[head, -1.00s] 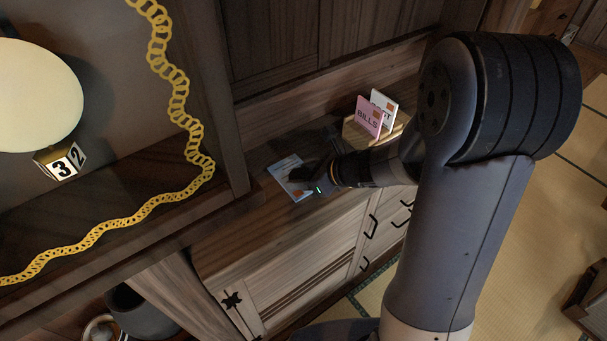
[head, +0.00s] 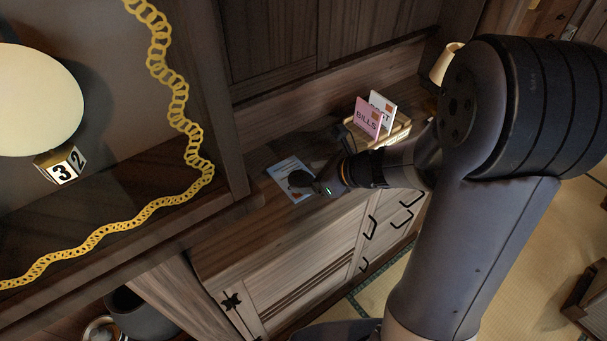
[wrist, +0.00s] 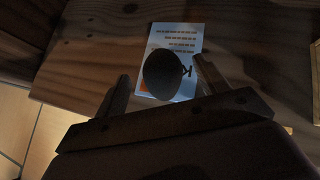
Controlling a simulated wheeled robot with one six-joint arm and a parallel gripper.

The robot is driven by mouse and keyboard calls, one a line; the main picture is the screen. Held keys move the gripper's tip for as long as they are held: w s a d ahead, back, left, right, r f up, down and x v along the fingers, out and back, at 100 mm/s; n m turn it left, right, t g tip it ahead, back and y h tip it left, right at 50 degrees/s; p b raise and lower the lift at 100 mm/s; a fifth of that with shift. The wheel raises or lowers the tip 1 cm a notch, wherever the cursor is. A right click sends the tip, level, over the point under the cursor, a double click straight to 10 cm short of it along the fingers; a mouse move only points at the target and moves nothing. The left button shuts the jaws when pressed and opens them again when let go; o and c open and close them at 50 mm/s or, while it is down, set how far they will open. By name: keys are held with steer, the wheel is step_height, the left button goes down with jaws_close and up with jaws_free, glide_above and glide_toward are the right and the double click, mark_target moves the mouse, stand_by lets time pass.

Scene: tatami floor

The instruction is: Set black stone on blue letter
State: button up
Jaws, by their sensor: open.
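My gripper (head: 322,184) is just right of the letter. In the wrist view its two fingers are spread, one on either side of the stone, with gaps between; my gripper (wrist: 162,88) is open and empty.
A wooden letter holder (head: 396,133) with a pink BILLS card (head: 367,117) and a white card (head: 383,104) stands behind my forearm. A cabinet post (head: 213,95) rises left of the letter. A yellow chain (head: 178,105) hangs at the left.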

steer(key=v, duration=0.9)
steer(key=shift+p, duration=0.3)
stand_by(0.9)
